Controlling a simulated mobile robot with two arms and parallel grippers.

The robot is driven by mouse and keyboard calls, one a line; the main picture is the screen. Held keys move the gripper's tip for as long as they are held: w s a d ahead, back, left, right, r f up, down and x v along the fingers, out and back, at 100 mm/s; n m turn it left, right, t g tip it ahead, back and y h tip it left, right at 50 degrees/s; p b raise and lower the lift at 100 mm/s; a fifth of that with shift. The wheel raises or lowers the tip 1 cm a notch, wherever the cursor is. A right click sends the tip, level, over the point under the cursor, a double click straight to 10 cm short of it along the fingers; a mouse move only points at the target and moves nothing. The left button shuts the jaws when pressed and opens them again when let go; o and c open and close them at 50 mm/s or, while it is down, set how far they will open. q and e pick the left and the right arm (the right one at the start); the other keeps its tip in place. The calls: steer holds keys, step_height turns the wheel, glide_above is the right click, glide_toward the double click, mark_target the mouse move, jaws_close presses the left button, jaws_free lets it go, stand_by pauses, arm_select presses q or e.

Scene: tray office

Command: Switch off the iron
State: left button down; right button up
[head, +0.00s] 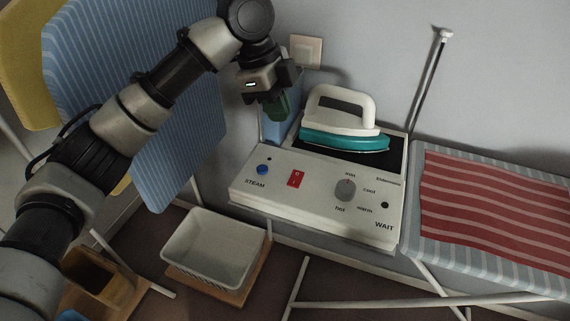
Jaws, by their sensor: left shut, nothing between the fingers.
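The iron (343,121), white with a teal body, rests on a black plate on top of a white control station (322,196). The front panel has a red rocker switch (295,179), a blue button (262,170) marked STEAM, a grey dial (345,189) with heat settings, and a dark lamp (385,205) near the word WAIT. My left gripper (279,108) is shut and empty, pointing down above the back left of the station, left of the iron and apart from the switch. My right gripper is not in view.
A blue container (281,129) stands behind my left gripper. An ironing board with a red striped cloth (490,205) is at the right. A white basket (213,249) stands below in front. A blue striped board (150,90) leans at the left. A wall socket plate (306,50) is behind.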

mark_target(297, 173)
arm_select(q)
steer(key=shift+f, duration=0.1)
steer(key=x, duration=1.2)
steer(key=shift+w+a+f, duration=0.25)
steer(key=shift+a+f, duration=0.05)
steer(key=shift+f, duration=0.05)
steer(key=shift+w+f, duration=0.1)
steer(key=shift+f, duration=0.55)
steer(key=shift+d+p, duration=0.1)
steer(key=shift+p, duration=0.75)
steer(key=shift+w+f, duration=0.1)
steer(key=shift+f, duration=0.1)
